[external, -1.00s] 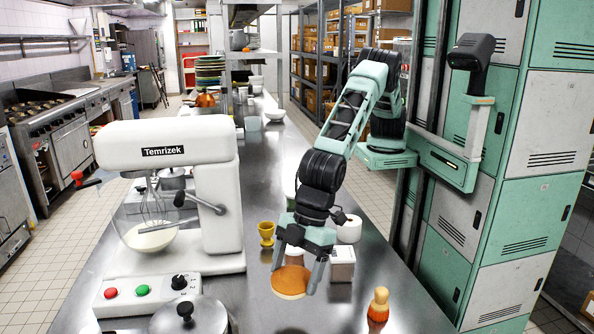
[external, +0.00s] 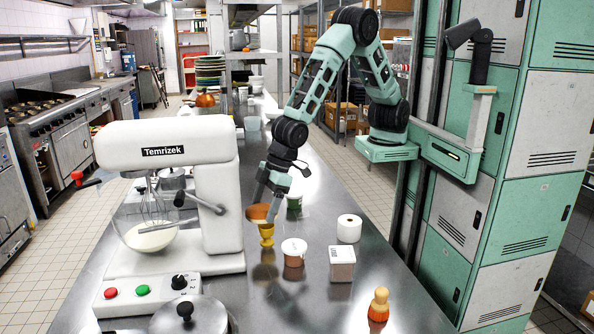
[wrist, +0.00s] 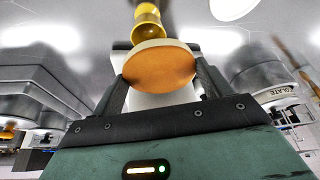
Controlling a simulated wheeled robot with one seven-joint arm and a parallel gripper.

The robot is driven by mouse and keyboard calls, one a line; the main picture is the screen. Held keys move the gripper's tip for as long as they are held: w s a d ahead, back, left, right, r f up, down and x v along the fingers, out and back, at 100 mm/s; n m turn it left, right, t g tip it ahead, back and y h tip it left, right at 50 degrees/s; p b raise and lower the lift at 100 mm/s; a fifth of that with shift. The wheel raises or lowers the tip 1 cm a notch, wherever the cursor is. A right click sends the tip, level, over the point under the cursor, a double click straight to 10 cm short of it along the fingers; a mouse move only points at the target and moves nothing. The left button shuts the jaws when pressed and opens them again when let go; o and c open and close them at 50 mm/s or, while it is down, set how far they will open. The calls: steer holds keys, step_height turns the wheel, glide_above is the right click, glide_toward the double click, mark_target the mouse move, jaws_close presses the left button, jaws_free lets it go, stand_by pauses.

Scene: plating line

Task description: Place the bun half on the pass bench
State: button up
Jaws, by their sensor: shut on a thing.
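The bun half (external: 259,213) is a round, orange-brown disc with a paler edge. My gripper (external: 265,205) is shut on it and holds it above the steel bench (external: 330,300), just behind or over a yellow egg-cup-shaped vessel (external: 266,234). In the wrist view the bun half (wrist: 160,65) sits between the two dark fingers of my gripper (wrist: 160,75), tilted to the camera. The pass bench is not marked, so I cannot tell which part of the steel surface it is.
A white-lidded tub (external: 293,250), a paper roll (external: 349,228), a square box (external: 342,263) and an orange bottle (external: 379,304) stand on the right side of the bench. A white mixer (external: 215,205) stands to the left. The front middle of the bench is clear.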

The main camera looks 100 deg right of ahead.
steer(key=s+d+f+m+h+b, duration=0.2)
steer(key=d+m, duration=0.8)
steer(key=d, duration=3.2)
steer(key=s+d+r+m+h+p, duration=0.1)
steer(key=s+d, duration=0.3)
steer(key=d, duration=0.3)
steer(key=s+d+m+g+h, duration=0.1)
steer(key=s+d, duration=0.4)
steer(key=d, duration=0.3)
steer(key=s+d+r+m+h+p, duration=0.1)
steer(key=s+d, duration=0.3)
steer(key=d, duration=0.3)
steer(key=f+p, duration=0.2)
steer(key=f, duration=0.7)
steer(key=shift+d+f, duration=0.2)
steer(key=shift+f, duration=0.1)
